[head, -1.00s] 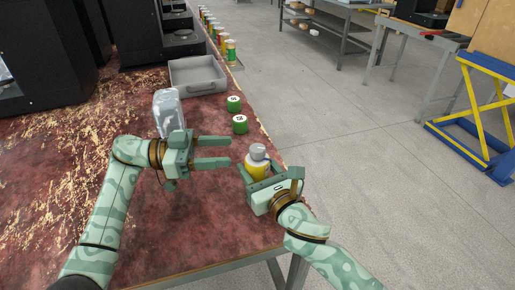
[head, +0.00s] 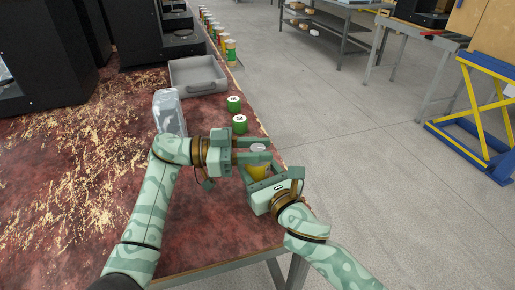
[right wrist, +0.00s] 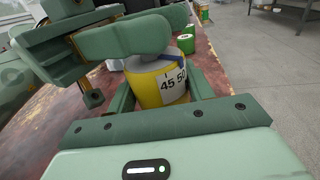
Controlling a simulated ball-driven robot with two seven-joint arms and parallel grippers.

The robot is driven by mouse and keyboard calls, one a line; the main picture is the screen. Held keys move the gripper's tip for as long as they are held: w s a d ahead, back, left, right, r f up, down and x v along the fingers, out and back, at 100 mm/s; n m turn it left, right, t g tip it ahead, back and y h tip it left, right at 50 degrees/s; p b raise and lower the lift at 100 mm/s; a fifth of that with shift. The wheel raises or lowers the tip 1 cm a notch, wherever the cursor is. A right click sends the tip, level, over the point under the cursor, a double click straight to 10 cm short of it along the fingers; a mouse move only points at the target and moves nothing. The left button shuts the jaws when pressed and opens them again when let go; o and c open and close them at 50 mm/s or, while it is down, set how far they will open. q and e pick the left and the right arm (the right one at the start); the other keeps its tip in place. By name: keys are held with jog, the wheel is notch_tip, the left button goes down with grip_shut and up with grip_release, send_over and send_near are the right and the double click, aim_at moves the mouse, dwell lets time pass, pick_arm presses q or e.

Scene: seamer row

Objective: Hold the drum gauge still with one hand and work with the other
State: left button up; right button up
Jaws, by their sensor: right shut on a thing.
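The drum gauge (head: 259,172) is a yellow drum with a grey top, upright near the table's right edge. In the right wrist view its white scale (right wrist: 174,86) reads 45 and 50. My right gripper (head: 259,180) is shut on the drum's lower body. My left gripper (head: 258,150) has its fingers at the gauge's grey top, one on the far side and one on the near side. They hide much of the top, and I cannot tell whether they press on it.
Two green cans with white lids (head: 239,123) stand just behind the gauge. A clear bag-like object (head: 168,110) lies left of them, and a grey tray (head: 197,75) is farther back. Several cans line the far table edge. The table's front is free.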

pick_arm(q)
jog(key=shift+f+n+t, duration=0.1)
jog(key=shift+n+t, duration=0.2)
jog(key=shift+t, duration=0.3)
jog(key=n+t+y, duration=0.1)
jog(key=n+t, duration=0.1)
jog(key=t, duration=0.2)
jog(key=shift+n+t+y, duration=1.5)
jog(key=shift+n+t, duration=0.7)
jog(key=shift+t, duration=0.4)
jog(key=shift+a, duration=0.1)
jog(key=o, duration=1)
jog(key=shift+w, duration=0.1)
jog(key=shift+c, duration=0.2)
jog(key=v, duration=1.2)
jog(key=shift+s, duration=0.2)
